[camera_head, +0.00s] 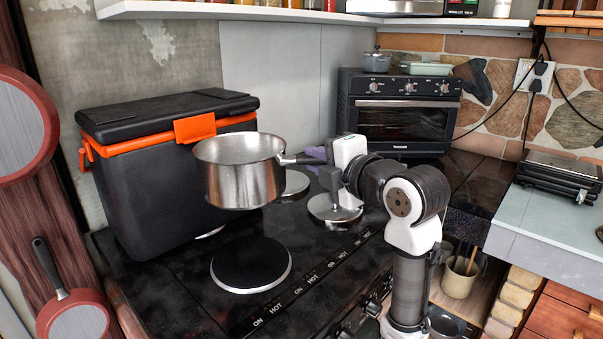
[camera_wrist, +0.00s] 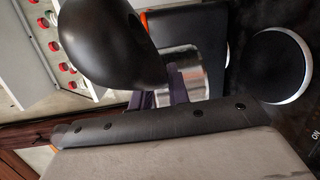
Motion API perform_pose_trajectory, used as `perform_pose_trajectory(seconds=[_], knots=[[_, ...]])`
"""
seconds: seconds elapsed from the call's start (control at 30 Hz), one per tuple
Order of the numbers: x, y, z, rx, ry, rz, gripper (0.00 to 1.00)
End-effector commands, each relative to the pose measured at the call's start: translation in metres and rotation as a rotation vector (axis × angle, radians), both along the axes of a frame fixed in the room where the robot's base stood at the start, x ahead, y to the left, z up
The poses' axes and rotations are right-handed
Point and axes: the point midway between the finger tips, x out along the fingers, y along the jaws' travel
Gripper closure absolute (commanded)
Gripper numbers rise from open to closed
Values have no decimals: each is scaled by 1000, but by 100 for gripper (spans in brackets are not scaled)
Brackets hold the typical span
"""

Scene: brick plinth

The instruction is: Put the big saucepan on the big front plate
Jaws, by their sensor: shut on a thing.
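The steel saucepan (camera_head: 240,180) is upright and held in the air above the black hob, up and slightly left of the big front plate in the head view. The big front plate (camera_head: 250,265) is a bare black disc with a bright metal rim. My gripper (camera_head: 326,166) is shut on the saucepan's dark handle, to the right of the pan. In the wrist view, part of the saucepan's steel wall (camera_wrist: 188,72) shows behind a large dark rounded shape, probably the handle end. The big front plate (camera_wrist: 277,67) is bare at the right there.
A black cool box (camera_head: 165,165) with orange handles stands close behind and left of the saucepan. Other hob plates (camera_head: 335,208) lie to the right, partly under my arm. A small oven (camera_head: 400,110) stands at the back. Red pans (camera_head: 75,312) hang at the left.

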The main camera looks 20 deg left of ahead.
Motion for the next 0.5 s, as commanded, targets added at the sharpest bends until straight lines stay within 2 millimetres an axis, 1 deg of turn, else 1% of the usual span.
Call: perform_pose_trajectory(seconds=[0.1,0.5], knots=[[-1,0,-20,7,3,0,100],[-1,0,-88,6,1,0,100]])
